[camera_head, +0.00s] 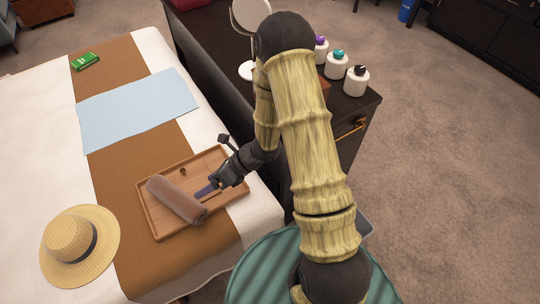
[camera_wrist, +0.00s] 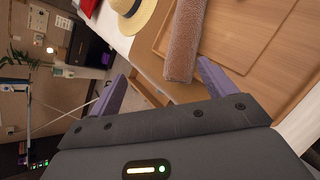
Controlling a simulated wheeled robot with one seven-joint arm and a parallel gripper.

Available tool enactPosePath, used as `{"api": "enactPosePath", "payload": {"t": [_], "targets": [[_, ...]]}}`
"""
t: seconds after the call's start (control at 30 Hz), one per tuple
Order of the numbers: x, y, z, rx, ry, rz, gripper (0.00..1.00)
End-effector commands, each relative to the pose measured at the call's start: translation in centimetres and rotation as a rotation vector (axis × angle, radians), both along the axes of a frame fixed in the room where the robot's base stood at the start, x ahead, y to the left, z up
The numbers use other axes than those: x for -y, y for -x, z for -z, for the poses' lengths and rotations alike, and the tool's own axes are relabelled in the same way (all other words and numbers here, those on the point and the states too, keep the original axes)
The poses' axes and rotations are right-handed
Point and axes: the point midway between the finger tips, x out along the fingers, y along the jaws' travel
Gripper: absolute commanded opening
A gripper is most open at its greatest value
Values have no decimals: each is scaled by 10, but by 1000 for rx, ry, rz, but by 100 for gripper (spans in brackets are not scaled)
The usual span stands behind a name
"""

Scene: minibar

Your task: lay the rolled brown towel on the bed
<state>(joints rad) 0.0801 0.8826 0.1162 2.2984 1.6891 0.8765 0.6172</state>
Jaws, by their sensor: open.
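The rolled brown towel (camera_head: 176,200) lies slantwise on a wooden tray (camera_head: 158,232), which rests on the bed (camera_head: 222,236). My gripper (camera_head: 204,191) is low over the tray, at the right side of the towel. In the wrist view, the towel (camera_wrist: 186,42) points its near end toward the space between the spread purple fingers of my gripper (camera_wrist: 162,70), closer to the right finger. The jaws are open and hold nothing. I cannot tell whether the towel's end is between the fingers or just beyond them.
A small dark round item (camera_head: 183,171) sits on the tray. A straw hat (camera_head: 79,246) lies left of the tray. A light blue cloth (camera_head: 137,107) and a green pack (camera_head: 86,61) lie farther back. White bottles (camera_head: 356,81) stand on the dark cabinet behind my arm.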

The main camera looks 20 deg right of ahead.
Motion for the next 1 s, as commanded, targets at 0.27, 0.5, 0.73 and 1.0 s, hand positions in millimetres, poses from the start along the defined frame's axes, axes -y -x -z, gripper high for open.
{"api": "enactPosePath", "payload": {"t": [0.27, 0.5, 0.73, 1.0], "targets": [[38, 54, -53, 384, 221, -616, 83], [91, 79, -87, 710, 434, -1146, 83], [142, 83, -125, 997, 655, -1661, 83], [173, 78, -159, 1177, 823, -2066, 83]]}}
